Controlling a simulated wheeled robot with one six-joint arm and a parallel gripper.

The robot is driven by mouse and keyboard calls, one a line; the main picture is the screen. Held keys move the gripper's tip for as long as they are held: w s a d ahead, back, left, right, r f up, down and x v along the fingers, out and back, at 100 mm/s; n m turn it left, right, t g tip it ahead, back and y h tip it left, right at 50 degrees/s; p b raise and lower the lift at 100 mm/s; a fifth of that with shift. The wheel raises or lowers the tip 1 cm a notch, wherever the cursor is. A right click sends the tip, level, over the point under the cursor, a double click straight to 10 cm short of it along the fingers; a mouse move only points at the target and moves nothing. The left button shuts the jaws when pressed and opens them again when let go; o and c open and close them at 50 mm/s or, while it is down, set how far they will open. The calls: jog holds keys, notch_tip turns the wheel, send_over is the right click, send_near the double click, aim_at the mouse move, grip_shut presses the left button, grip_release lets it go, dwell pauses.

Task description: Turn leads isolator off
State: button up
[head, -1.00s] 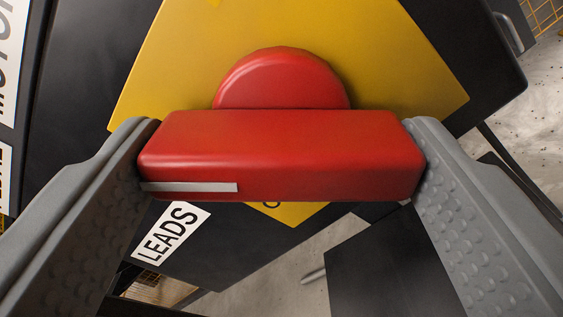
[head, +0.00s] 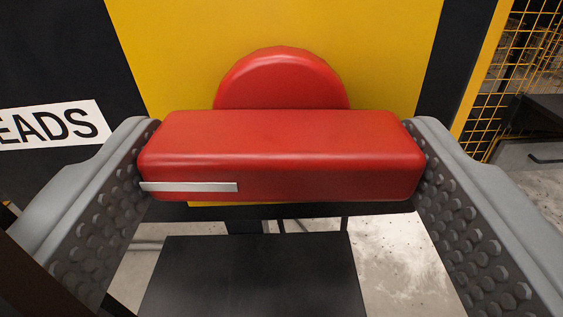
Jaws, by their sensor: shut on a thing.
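The red isolator handle (head: 280,150) fills the middle of the head view, with a pale marker strip near its left end. Its round red hub (head: 282,80) shows behind it, on a yellow plate (head: 180,50). My gripper (head: 281,160) is shut on the handle, one grey finger against each end. The handle lies level across the picture, and the yellow plate's edges stand roughly upright. A white label reading "EADS" (head: 50,124), its start cut off by the picture edge, is on the black panel to the left. Any OFF or ON lettering is out of sight.
The black panel (head: 60,50) stands close in front of me. A dark flat surface (head: 255,275) lies below the handle. Yellow mesh fencing (head: 500,80) is at the right. Pale concrete floor (head: 405,260) shows below right.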

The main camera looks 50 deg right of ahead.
jog(key=shift+f+n, duration=0.15)
jog(key=shift+n, duration=0.35)
jog(key=o, duration=1)
jog(key=shift+a, duration=0.15)
jog(key=v, duration=1.7)
jog(key=shift+s+a, duration=0.1)
jog(key=shift+s, duration=0.1)
